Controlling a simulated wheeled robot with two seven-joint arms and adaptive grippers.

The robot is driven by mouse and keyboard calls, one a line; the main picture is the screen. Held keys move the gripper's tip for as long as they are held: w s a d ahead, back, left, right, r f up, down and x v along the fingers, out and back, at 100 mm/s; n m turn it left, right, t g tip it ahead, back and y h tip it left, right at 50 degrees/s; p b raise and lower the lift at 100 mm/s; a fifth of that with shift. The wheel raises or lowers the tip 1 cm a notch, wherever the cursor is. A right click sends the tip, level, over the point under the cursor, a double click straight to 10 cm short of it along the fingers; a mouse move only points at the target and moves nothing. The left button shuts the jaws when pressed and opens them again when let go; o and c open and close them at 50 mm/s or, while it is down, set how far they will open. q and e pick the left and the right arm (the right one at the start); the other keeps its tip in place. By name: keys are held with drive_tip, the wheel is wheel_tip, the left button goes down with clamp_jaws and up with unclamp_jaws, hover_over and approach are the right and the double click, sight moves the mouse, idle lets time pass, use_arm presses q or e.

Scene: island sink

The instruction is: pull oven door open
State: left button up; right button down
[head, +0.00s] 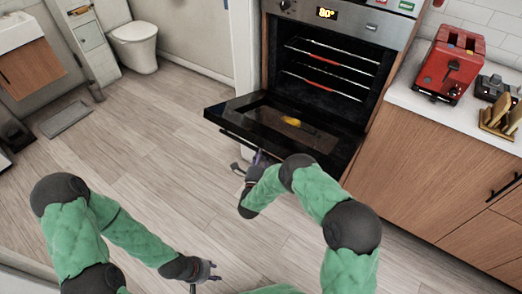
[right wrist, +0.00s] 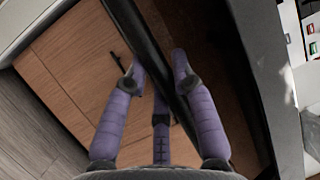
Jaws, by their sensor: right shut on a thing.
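The oven (head: 325,62) stands at the back centre, its cavity and racks showing. Its black door (head: 290,118) is tilted down and outward, well away from the opening. The door handle (head: 232,137) runs along the door's outer edge. My right gripper (head: 258,158) is at this handle. In the right wrist view, the purple fingers of my right gripper (right wrist: 160,72) close around the dark bar of the handle (right wrist: 137,30). My left gripper (head: 205,276) is low over the floor, apart from the oven, with its fingers spread and nothing visible between them.
A wooden cabinet (head: 425,175) with a white counter stands right of the oven. A toilet (head: 136,42) is at the back left. The wooden floor (head: 150,130) left of the door is clear.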

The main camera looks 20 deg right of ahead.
drive_tip(key=shift+w+d, duration=0.15)
drive_tip(key=shift+d, duration=0.05)
idle(0.3)
drive_tip(key=c, duration=1.3)
unclamp_jaws()
drive_tip(key=o, duration=0.3)
drive_tip(key=shift+w+f, duration=0.1)
drive_tip(key=shift+f, duration=0.05)
drive_tip(key=shift+a, duration=0.1)
